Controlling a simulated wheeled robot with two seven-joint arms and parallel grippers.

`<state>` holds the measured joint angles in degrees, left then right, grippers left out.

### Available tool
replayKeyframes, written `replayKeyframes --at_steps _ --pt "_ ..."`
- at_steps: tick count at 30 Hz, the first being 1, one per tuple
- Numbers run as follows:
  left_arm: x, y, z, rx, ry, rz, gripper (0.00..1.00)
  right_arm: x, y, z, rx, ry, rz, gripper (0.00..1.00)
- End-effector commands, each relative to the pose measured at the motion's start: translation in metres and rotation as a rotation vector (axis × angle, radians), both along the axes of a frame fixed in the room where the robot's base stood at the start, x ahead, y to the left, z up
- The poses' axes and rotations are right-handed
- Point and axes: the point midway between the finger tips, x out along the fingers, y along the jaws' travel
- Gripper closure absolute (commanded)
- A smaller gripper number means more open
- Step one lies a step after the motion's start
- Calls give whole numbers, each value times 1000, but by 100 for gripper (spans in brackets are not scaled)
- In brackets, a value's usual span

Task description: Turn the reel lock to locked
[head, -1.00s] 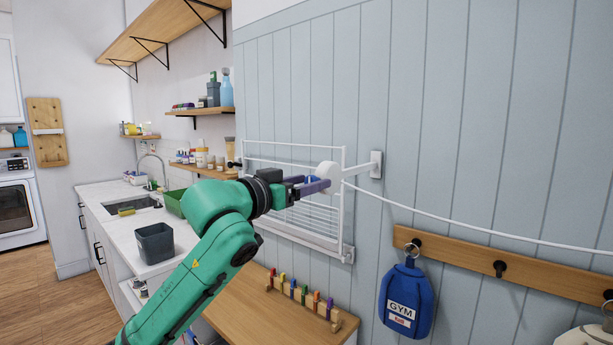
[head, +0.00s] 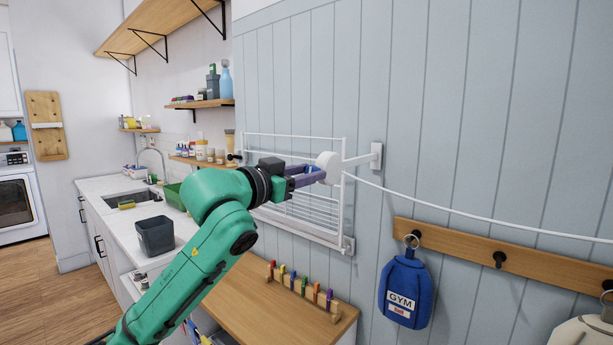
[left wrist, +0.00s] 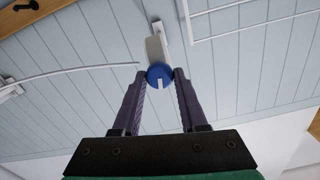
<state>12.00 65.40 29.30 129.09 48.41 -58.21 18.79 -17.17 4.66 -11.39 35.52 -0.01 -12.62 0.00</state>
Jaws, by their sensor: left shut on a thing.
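The white clothesline reel (head: 328,166) sits on an arm that stands out from the wall bracket (head: 376,157). Its line runs off to the right. In the left wrist view the reel lock is a round blue knob (left wrist: 160,72) with a white mark on its lower part. My left gripper (head: 314,176) reaches the reel from the left. In the left wrist view its two purple fingers (left wrist: 161,78) lie on either side of the knob and are shut on it. My right gripper is in neither view.
A white drying rack (head: 300,205) is on the wall just behind my left gripper. Below are a wooden top (head: 250,310) with a colored peg rack (head: 303,291). A blue gym bag (head: 405,292) hangs from the hook rail (head: 460,246) at the right.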

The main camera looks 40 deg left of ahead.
Motion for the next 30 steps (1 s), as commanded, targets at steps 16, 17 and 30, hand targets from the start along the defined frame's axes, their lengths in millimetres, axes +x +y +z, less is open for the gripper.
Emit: replayKeyframes --at_steps 16,17,30 --pt "0 -1 -2 505 9 2 100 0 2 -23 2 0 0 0" --pt "0 -1 -2 534 10 2 100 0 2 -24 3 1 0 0" --pt "0 -2 -4 950 20 2 100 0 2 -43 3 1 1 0"
